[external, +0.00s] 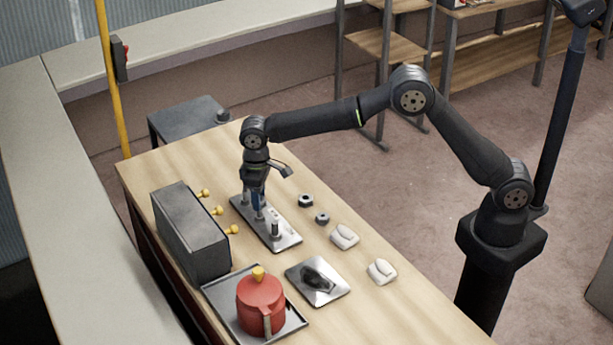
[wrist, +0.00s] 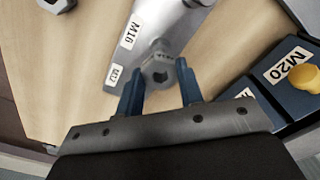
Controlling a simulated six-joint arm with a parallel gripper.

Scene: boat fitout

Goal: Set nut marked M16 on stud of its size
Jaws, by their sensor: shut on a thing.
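My gripper (external: 257,207) is shut on a grey hex nut (wrist: 158,73), seen between the blue fingertips in the wrist view (wrist: 159,85). The nut's marking is small and upside down; I cannot read it surely. It is held over the metal stud plate (external: 284,241), whose labels M16 (wrist: 131,32) and M12 (wrist: 115,73) show in the wrist view. A stud (external: 275,230) stands at the plate's near end, and a stud top (wrist: 197,2) shows at the wrist view's upper edge. The fingers hide the plate's far part; I cannot tell whether the nut touches a stud.
Two loose nuts (external: 306,200) (external: 322,217) lie right of the plate. A dark box (external: 190,231) with yellow knobs stands left. A red pot (external: 260,303) on a tray (external: 222,300), a metal plate with a dark patch (external: 335,292) and two white items (external: 344,236) (external: 382,271) are nearer.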

